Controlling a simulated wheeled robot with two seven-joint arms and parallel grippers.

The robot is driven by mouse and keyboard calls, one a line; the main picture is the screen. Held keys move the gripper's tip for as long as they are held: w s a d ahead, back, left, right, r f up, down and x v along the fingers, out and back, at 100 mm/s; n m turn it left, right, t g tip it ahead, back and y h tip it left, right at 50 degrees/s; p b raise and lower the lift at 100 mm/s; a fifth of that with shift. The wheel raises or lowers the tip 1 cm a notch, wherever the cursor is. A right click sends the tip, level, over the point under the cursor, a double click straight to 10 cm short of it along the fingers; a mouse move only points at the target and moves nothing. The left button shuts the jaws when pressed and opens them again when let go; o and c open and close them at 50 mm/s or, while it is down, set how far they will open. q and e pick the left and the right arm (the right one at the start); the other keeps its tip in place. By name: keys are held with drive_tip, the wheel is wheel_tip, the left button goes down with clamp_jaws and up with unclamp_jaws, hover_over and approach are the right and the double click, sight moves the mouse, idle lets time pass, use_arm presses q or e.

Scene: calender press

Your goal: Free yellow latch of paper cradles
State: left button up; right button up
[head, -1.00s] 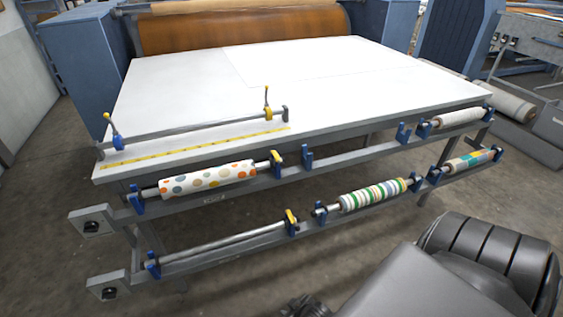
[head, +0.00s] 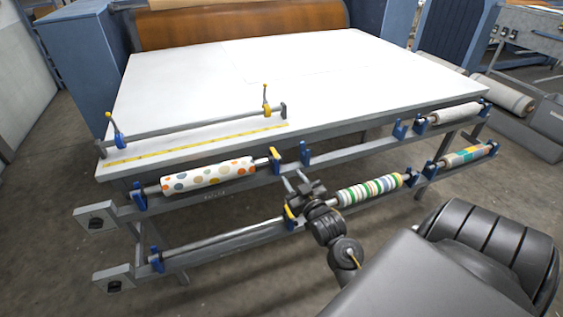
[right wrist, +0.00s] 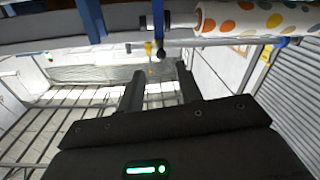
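A polka-dot roll (head: 208,176) lies on the upper rail between blue cradles; a yellow latch (head: 275,153) tops its right cradle. My right gripper (head: 294,182) is open and empty, near the lower latch and below the upper one; contact cannot be told. In the right wrist view its fingers (right wrist: 159,88) stand apart, with a small yellow part (right wrist: 149,48) beyond them and the polka-dot roll (right wrist: 245,18) above. My left gripper is not in view.
A striped roll (head: 369,190) lies close to the right of my right gripper. A white roll (head: 455,114) and a multicoloured roll (head: 467,157) rest further right. The white table (head: 240,80) stands above the rails, with a yellow ruler strip (head: 200,144) along its front.

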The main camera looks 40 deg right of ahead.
sight(281, 162)
drive_tip(key=p+x, duration=0.1)
drive_tip(key=x, duration=0.8)
drive_tip(key=shift+c, duration=0.2)
clamp_jaws()
